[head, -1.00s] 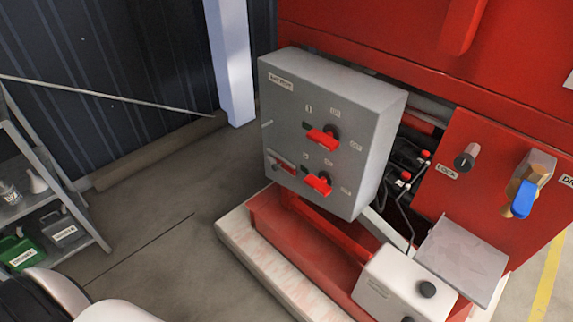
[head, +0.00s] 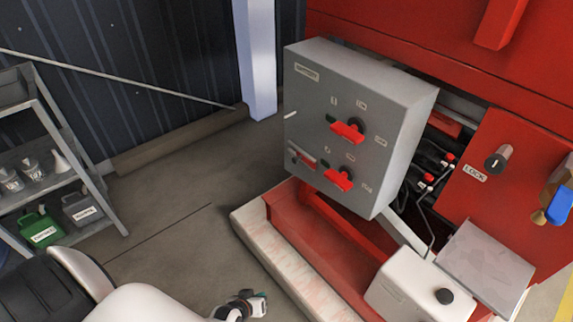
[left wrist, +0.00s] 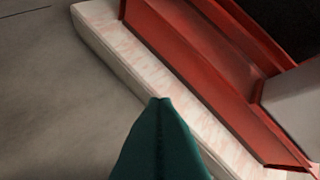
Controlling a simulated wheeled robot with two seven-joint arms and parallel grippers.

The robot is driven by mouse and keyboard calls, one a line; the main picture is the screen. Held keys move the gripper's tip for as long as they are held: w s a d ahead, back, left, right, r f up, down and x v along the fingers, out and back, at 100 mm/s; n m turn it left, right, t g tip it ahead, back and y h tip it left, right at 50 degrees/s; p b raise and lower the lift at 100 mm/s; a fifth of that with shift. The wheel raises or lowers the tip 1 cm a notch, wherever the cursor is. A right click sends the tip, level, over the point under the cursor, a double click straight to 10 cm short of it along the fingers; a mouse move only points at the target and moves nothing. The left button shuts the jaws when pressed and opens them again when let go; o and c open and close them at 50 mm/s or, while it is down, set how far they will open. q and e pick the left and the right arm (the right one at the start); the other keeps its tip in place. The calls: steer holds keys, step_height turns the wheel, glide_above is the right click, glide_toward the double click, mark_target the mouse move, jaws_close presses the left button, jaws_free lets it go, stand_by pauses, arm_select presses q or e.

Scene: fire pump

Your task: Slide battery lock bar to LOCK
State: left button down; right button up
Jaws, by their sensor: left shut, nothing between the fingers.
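The grey switch box (head: 385,110) stands on the red pump base, with two red rotary handles, the upper (head: 347,131) and the lower (head: 339,179). A small red bar (head: 303,159) sits at the box's lower left face; I cannot tell for sure that it is the lock bar. A LOCK label (head: 473,172) is on the red panel to the right, below a dark knob (head: 498,157). My left gripper (head: 258,303) is low, apart from the box; in the left wrist view its fingers (left wrist: 160,100) are shut and empty above the floor and plinth. My right gripper is out of view.
A pale plinth (head: 262,235) edges the red base. A white tank with a black cap (head: 444,296) and a grey plate (head: 486,262) stand at lower right. A shelf with cans (head: 75,150) is at left. The floor between is open.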

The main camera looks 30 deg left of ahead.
arm_select(q)
steer(key=w+a+r+n+t+y, duration=0.1)
steer(key=w+a+r+n+t, duration=0.2)
steer(key=w+r, duration=0.3)
steer(key=w+a+r+n+t+y+b, duration=0.1)
steer(key=w+a+r+n+t, duration=0.2)
steer(key=r, duration=1.3)
steer(key=w+a+r+n+t+y+b, duration=0.1)
steer(key=w+a+r+n+t, duration=0.2)
steer(key=w+r+n, duration=0.3)
steer(key=w+r, duration=0.3)
steer(key=r, duration=0.1)
steer(key=shift+w+r+n+t+y, duration=0.3)
steer(key=shift+w+r+t, duration=0.1)
steer(key=w+a+b, duration=0.2)
steer(key=w, duration=0.8)
steer(key=shift+s+d+f+p, duration=0.1)
steer(key=shift+s+d+p, duration=0.1)
steer(key=shift+d, duration=0.5)
steer(key=shift+s+d+p, duration=0.1)
steer(key=shift+d+p, duration=0.15)
steer(key=shift+d, duration=0.4)
steer(key=shift+s+d+f+p, duration=0.1)
steer(key=shift+d+p, duration=0.1)
steer(key=shift+d, duration=0.5)
steer(key=shift+r, duration=0.1)
